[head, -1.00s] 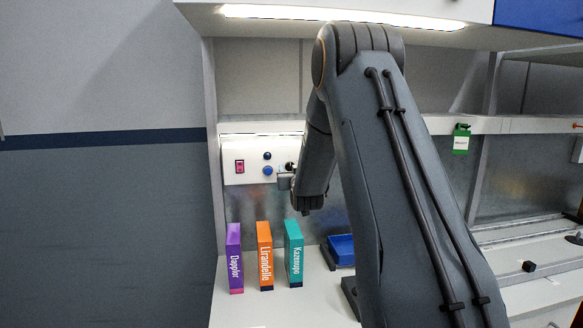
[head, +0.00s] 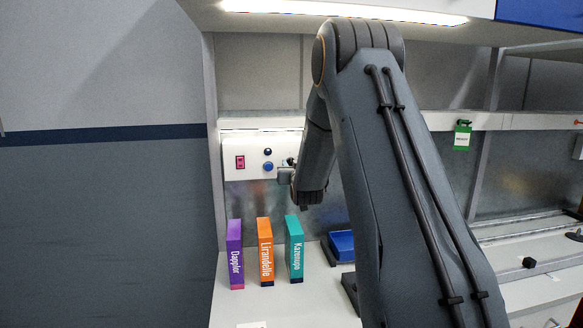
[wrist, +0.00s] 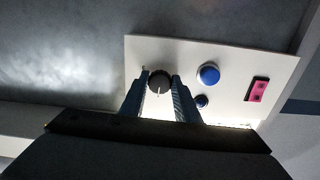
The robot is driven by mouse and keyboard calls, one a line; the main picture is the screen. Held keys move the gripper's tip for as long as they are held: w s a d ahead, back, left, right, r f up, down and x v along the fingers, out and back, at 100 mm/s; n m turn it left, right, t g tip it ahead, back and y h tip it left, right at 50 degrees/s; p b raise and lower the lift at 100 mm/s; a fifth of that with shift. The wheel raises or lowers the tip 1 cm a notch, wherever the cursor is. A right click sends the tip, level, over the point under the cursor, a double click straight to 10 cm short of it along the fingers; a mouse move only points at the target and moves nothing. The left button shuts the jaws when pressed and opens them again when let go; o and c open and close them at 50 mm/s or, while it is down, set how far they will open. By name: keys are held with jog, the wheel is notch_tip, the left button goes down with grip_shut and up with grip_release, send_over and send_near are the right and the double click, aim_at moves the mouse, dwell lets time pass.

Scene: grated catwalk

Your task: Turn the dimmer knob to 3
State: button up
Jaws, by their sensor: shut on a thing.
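The dimmer knob (wrist: 159,82) is a dark round knob with a light pointer line on a white panel (wrist: 225,60). In the wrist view my gripper (wrist: 160,84) has one finger on each side of the knob and is shut on it. In the head view the white panel (head: 230,172) is on the back wall of the bench, and my gripper (head: 287,175) is at its right end. The knob is mostly hidden there behind my gripper and arm. Any scale marks around the knob are too small or hidden to read.
The panel also carries a large blue button (wrist: 208,73), a smaller dark blue one (wrist: 201,101) and a red-pink switch (wrist: 257,90). Purple (head: 235,254), orange (head: 265,250) and teal (head: 294,248) boxes stand below. A blue bin (head: 342,245) is right of them.

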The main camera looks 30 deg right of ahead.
jog(key=m+b, duration=0.4)
jog(key=m, duration=0.1)
jog(key=shift+m, duration=0.3)
jog(key=m+b, duration=0.3)
jog(key=m, duration=0.3)
jog(key=shift+b, duration=0.3)
jog(key=m+b, duration=0.1)
jog(key=m, duration=0.4)
jog(key=shift+r+m+b, duration=0.1)
jog(key=shift+m+b, duration=0.3)
jog(key=m+b, duration=0.1)
jog(key=m, duration=0.4)
jog(key=shift+m, duration=0.4)
jog(key=o, duration=1)
jog(key=shift+o, duration=0.2)
